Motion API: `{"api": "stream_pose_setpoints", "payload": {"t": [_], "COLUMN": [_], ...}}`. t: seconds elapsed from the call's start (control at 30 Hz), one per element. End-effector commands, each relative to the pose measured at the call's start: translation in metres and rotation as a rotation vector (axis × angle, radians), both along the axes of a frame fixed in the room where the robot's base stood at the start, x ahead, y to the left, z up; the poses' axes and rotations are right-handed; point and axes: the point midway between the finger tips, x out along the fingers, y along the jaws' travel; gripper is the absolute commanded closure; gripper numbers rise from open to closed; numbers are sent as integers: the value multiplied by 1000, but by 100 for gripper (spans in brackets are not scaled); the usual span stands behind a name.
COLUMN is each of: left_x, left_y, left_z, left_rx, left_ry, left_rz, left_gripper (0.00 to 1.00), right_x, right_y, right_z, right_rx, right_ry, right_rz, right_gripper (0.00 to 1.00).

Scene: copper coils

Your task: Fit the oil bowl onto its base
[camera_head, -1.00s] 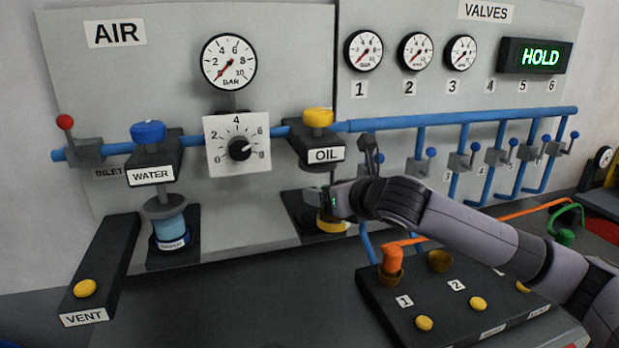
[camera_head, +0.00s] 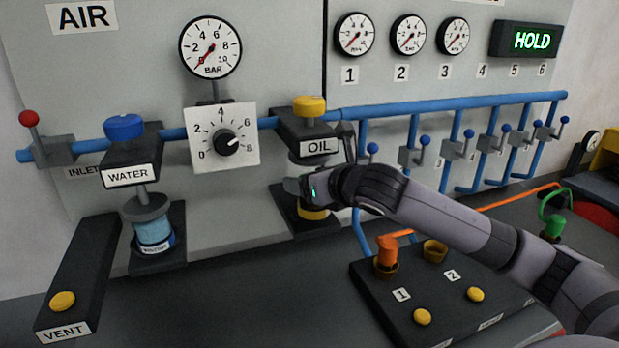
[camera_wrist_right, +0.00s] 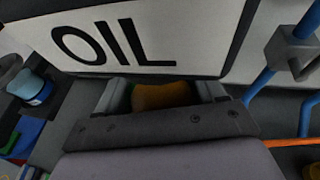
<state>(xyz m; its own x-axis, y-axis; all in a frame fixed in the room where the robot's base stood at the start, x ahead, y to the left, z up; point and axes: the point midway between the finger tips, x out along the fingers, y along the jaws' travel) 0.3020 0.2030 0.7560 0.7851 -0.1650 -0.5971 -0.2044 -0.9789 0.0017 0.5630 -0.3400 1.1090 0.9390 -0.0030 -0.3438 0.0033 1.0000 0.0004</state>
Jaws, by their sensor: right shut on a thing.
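The OIL unit (camera_head: 319,146) is a dark block on the blue pipe with a yellow knob (camera_head: 309,106) on top. Below it, my right gripper (camera_head: 300,188) is shut on the oil bowl, whose yellow lower part (camera_head: 313,213) shows under the fingers in the head view. In the right wrist view the amber bowl (camera_wrist_right: 160,95) sits between the two fingers, close to the OIL label (camera_wrist_right: 130,40). A gap shows between the block and the gripper. The bowl's top edge is hidden by the gripper and block. My left gripper is not in view.
The WATER unit (camera_head: 130,175) with its blue bowl (camera_head: 153,231) stands to the left. The numbered box (camera_head: 400,310) with orange plug (camera_head: 387,252) lies below my right arm. Valve drops (camera_head: 410,155) are close on the right.

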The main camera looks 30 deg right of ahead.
Motion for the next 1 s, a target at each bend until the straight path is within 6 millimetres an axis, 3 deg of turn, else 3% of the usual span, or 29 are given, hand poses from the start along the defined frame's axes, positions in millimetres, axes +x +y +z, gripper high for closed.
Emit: {"api": "stream_pose_setpoints", "payload": {"t": [0.37,0.4,0.47,0.5,0.77,0.93,1.0], "left_x": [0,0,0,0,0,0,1], "left_y": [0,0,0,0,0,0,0], "left_z": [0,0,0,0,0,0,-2], "left_rx": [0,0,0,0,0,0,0], "left_ry": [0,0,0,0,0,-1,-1], "left_rz": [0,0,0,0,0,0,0], "left_gripper": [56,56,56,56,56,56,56], "right_x": [0,0,0,0,0,0,-9], "right_y": [0,0,0,0,0,0,-1], "right_z": [-9,-10,-10,-10,-9,5,5], "right_rx": [-1,-1,-1,-1,0,2,-5], "right_ry": [-2,1,1,1,0,-3,0], "right_rz": [-1,-1,-1,-1,-1,0,0], "right_gripper": [76,28,8,6,6,6,6]}}
